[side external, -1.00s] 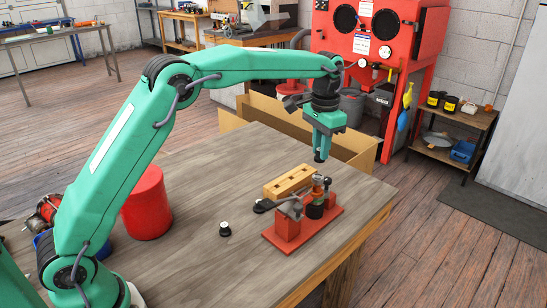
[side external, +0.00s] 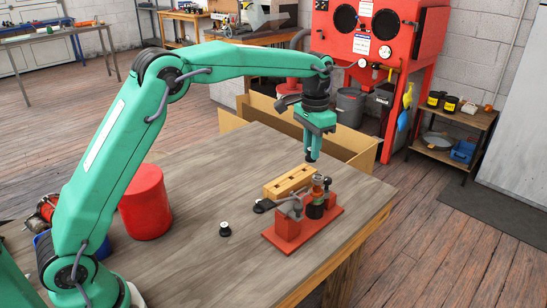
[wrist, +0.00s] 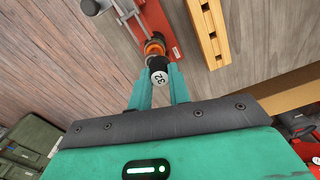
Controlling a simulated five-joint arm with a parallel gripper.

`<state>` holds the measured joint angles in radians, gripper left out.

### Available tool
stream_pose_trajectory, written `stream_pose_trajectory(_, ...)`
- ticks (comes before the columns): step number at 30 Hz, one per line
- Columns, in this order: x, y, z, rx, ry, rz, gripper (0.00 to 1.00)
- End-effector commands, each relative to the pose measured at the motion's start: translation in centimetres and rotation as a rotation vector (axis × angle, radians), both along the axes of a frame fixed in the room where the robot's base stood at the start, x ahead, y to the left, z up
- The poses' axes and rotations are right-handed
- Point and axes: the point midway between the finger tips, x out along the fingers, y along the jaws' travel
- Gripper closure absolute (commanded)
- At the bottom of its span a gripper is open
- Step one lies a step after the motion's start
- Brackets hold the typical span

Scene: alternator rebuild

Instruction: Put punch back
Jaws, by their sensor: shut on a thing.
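My gripper (side external: 312,154) is shut on a dark punch, held upright above the bench behind the red fixture. In the wrist view the punch (wrist: 158,70) sits between the fingertips (wrist: 160,84); its round white end reads "32". A wooden block (side external: 288,183) with square slots lies on the bench, just left of and below the gripper in the side view; the wrist view shows part of the block (wrist: 207,32). The punch's lower end is hidden in the wrist view.
A red fixture (side external: 288,236) with a clamp lever and copper-ringed part stands in front of the block. A small black piece with a white top (side external: 225,229) stands on the bench (side external: 200,265). A red cylinder (side external: 146,203) stands at left. A cardboard box (side external: 352,150) is behind the bench.

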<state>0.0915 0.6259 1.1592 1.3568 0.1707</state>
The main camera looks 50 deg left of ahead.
Motion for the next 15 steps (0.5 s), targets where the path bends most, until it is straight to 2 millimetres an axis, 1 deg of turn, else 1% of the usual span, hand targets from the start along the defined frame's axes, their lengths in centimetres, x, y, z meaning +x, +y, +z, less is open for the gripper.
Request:
stream_pose_trajectory(1, -0.4, 0.7, -0.2, 0.000, 0.000, 0.004, 1.00)
stream_pose_trajectory(8, -2.9, 3.5, -2.0, 0.000, 0.000, 0.003, 1.00)
stream_pose_trajectory(15, -6.2, 6.3, -4.1, 0.001, 0.002, 0.004, 1.00)
